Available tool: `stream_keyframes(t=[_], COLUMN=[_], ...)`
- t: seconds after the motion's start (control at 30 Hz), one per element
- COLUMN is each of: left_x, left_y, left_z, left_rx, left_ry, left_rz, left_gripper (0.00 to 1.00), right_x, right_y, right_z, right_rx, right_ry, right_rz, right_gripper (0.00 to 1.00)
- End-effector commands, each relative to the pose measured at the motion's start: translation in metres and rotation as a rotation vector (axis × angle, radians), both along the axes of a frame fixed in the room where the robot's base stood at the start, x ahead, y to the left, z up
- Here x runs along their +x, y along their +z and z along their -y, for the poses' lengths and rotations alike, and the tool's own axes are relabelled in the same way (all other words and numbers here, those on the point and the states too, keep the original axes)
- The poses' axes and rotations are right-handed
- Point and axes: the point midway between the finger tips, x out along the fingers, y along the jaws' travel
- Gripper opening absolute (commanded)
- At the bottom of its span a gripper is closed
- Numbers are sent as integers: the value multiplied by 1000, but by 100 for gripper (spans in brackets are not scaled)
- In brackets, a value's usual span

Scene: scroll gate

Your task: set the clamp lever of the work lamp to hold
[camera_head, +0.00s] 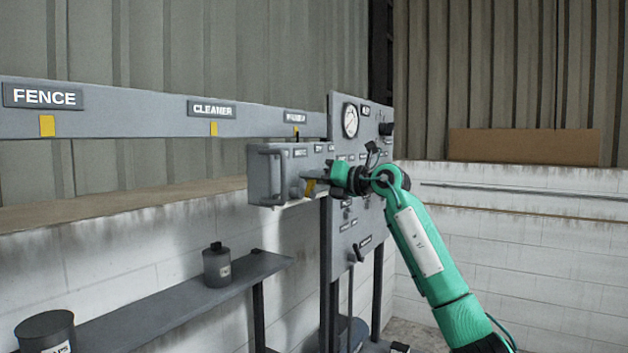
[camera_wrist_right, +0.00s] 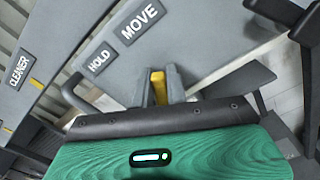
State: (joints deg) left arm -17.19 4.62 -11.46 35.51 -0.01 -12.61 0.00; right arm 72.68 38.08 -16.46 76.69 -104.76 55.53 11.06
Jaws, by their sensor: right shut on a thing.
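A grey box (camera_head: 266,172) with a handle on its front sticks out from the upright panel in the head view. In the right wrist view its face bears the labels HOLD (camera_wrist_right: 98,60) and MOVE (camera_wrist_right: 143,22). A yellow lever (camera_wrist_right: 158,88) stands between the fingers of my right gripper (camera_wrist_right: 157,90), which is shut on it. My left gripper is out of view.
The panel (camera_head: 345,222) behind carries a round gauge (camera_head: 350,120), knobs and small labels. A long grey rail (camera_head: 150,112) with FENCE and CLEANER labels runs left. A shelf (camera_head: 180,305) below holds dark canisters. Space right of my arm is clear up to the wall.

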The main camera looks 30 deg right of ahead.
Motion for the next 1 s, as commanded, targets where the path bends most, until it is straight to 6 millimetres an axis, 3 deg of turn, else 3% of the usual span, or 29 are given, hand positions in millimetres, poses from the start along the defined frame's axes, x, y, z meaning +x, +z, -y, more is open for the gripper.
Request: stream_keyframes(t=[1.0], left_x=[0], left_y=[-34], left_z=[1], left_rx=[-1], left_ry=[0], left_rz=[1], left_gripper=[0], right_x=[-20], right_y=[1], right_z=[-34], right_rx=[-777], right_ry=[-1], right_rz=[459], right_gripper=[0])
